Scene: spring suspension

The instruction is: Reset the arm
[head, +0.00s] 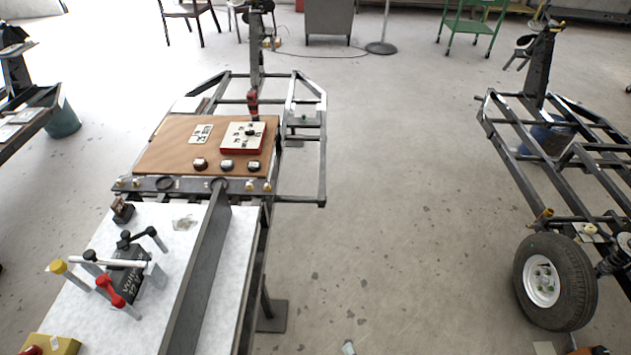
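My arm and my gripper do not show in the head view, so I cannot see whether the gripper is open or holds anything. The task names no other object. In front stands a metal frame with a brown board (172,147) on it. A red-edged box (241,138) with a pale top, a white card (201,133) and several small dark round parts (227,165) lie on the board.
A white table (115,225) at the lower left bears a dark block (127,272) and tools with red, yellow and black ends. A long dark beam (204,268) crosses it. At right stands another frame with a wheel (556,281). The floor between (400,200) is mostly clear.

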